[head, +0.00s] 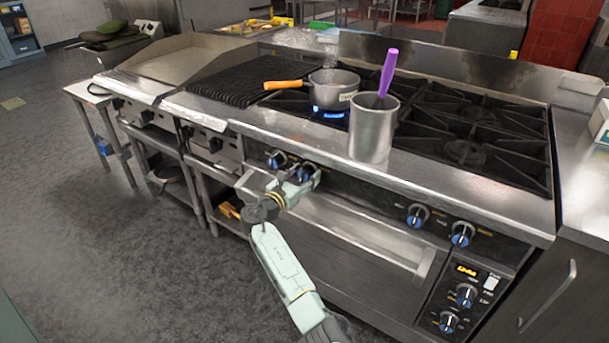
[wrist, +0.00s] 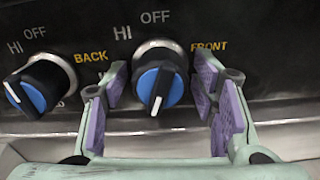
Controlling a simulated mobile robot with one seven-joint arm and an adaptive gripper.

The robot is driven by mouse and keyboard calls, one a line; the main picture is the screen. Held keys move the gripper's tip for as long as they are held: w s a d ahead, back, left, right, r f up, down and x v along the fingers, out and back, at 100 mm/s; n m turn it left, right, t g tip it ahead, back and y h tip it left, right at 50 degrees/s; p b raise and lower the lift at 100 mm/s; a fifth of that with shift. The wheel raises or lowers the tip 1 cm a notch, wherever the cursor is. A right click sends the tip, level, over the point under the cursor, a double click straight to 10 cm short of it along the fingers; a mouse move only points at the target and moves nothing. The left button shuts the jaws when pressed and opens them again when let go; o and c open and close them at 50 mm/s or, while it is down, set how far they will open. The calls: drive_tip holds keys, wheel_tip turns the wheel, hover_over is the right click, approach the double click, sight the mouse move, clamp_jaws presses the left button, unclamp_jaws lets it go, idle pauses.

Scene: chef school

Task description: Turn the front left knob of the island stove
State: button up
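The island stove (head: 470,205) has a row of blue-and-black knobs on its front panel. In the wrist view the knob labelled FRONT (wrist: 160,85) is in the middle, its white mark pointing down and slightly left. My gripper (wrist: 159,72) is open, with one purple-padded finger on each side of this knob and a gap showing on both sides. In the head view my gripper (head: 303,181) is at the left knob pair and partly covers the front knob (head: 307,171). The knob labelled BACK (wrist: 40,87) is to its left, its mark pointing left.
A pot with an orange handle (head: 333,88) sits over a blue flame (head: 328,113). A metal container (head: 373,130) with a purple-handled utensil stands at the stove's front edge, above my gripper. An oven handle (head: 425,265) is below the panel. The floor at left is clear.

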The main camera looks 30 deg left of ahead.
drive_tip(key=shift+o, duration=0.2)
drive_tip(key=s, duration=1.2)
drive_tip(key=shift+a, duration=0.15)
